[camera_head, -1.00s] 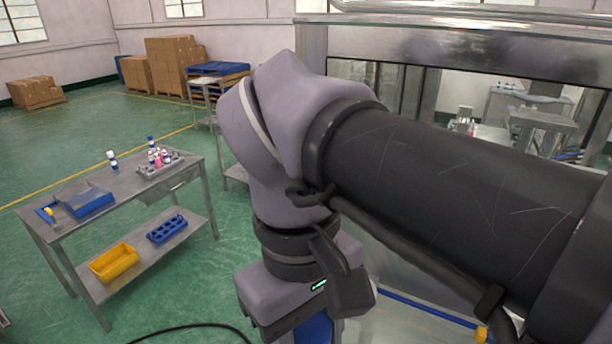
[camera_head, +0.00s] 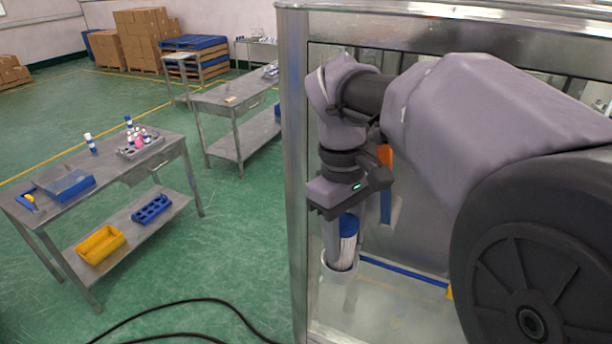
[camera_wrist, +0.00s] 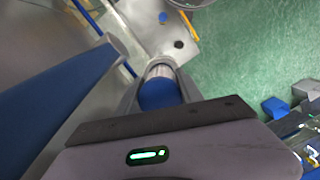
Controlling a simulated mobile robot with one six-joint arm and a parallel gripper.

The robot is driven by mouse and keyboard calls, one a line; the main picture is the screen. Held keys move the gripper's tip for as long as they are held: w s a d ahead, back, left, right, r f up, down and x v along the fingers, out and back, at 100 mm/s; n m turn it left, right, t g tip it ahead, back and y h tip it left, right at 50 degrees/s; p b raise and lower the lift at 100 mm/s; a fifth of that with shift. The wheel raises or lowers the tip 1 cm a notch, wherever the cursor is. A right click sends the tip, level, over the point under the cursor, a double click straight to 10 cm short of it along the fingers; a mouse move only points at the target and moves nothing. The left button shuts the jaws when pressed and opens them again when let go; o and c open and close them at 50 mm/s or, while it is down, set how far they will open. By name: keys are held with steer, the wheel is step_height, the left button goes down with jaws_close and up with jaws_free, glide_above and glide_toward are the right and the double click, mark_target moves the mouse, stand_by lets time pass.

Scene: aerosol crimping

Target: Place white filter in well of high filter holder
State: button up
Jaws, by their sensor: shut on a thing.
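My gripper (camera_head: 346,232) is at the right of the head view, pointing down, shut on the white filter (camera_head: 346,250). The filter has a blue cap and a pale ribbed body and hangs upright. Its lower end meets the round grey rim of a cup-like holder on a post (camera_head: 341,268), apparently the high filter holder. I cannot tell how deep the filter sits in the well. In the wrist view the filter's blue cap (camera_wrist: 160,94) shows between my two fingers (camera_wrist: 160,84). The holder's well is mostly hidden there.
A steel-framed enclosure post (camera_head: 293,180) stands just left of my gripper. A thick blue bar (camera_wrist: 50,105) with a grey end lies left of the filter in the wrist view. A steel table (camera_head: 110,170) with bottles and trays stands at left. Open green floor lies between.

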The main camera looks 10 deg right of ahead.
steer(key=shift+s+a, duration=0.15)
steer(key=shift+s, duration=0.05)
steer(key=shift+f, duration=0.2)
steer(key=o, duration=1.4)
steer(key=shift+w, duration=0.1)
steer(key=r+p, duration=0.1)
steer(key=r, duration=0.3)
steer(key=r+p, duration=0.1)
steer(key=r, duration=0.3)
steer(key=w+r+p, duration=0.1)
steer(key=r, duration=0.3)
steer(key=shift+w+a+r, duration=0.1)
steer(key=shift+a+r, duration=0.05)
steer(key=shift+a, duration=0.15)
